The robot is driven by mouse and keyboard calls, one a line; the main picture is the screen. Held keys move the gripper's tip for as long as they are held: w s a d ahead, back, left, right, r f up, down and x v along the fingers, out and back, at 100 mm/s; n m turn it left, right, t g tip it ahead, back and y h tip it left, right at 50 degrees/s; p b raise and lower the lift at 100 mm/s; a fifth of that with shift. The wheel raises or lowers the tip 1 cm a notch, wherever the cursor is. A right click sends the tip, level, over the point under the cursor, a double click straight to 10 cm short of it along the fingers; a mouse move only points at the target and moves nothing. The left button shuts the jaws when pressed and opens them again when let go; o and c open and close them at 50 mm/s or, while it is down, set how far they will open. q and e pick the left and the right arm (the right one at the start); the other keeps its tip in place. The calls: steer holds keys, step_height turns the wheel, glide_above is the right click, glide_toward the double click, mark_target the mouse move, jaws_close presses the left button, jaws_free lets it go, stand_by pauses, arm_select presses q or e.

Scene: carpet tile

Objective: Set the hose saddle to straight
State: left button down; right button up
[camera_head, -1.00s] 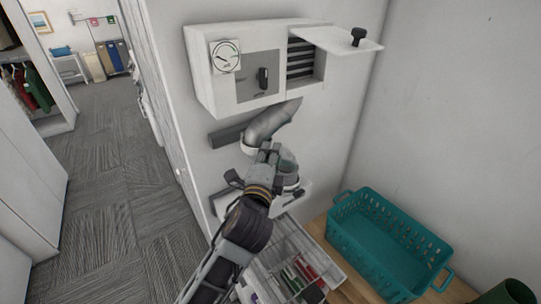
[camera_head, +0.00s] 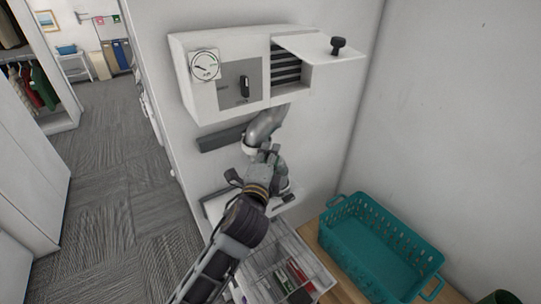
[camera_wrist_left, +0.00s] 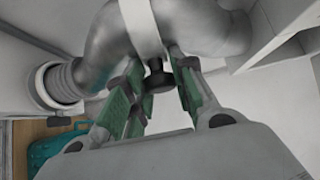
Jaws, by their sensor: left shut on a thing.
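The grey hose (camera_head: 265,125) comes down from under the wall box, bends, and runs past a dark horizontal bar (camera_head: 220,138) on the wall. In the left wrist view the hose (camera_wrist_left: 100,40) carries a pale band, the saddle (camera_wrist_left: 143,25), with a dark knob (camera_wrist_left: 155,78) below it. My left gripper (camera_head: 266,157) is at the hose bend. In the wrist view its green-padded fingers (camera_wrist_left: 156,82) are closed around the knob. The hose is still bent, slanting down to the left in the head view. My arm hides part of the lower hose. My right gripper is not in view.
A white wall box (camera_head: 225,75) with gauge (camera_head: 205,65), switch and open flap (camera_head: 325,50) is above the hose. Below are a drawer of items (camera_head: 285,265) and a teal basket (camera_head: 375,245) on a wooden top. Carpet floor is clear at left.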

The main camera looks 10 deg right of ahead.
arm_select(q)
steer(key=w+d, duration=0.3)
steer(key=d, duration=0.4)
steer(key=shift+d, duration=0.15)
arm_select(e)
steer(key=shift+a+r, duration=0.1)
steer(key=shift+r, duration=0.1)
arm_select(q)
steer(key=c, duration=1.6)
jaws_free()
steer(key=o, duration=0.5)
steer(key=shift+d+f, duration=0.1)
steer(key=shift+d, duration=0.1)
steer(key=shift+c, duration=0.2)
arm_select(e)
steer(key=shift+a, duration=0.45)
arm_select(q)
steer(key=shift+a, duration=0.1)
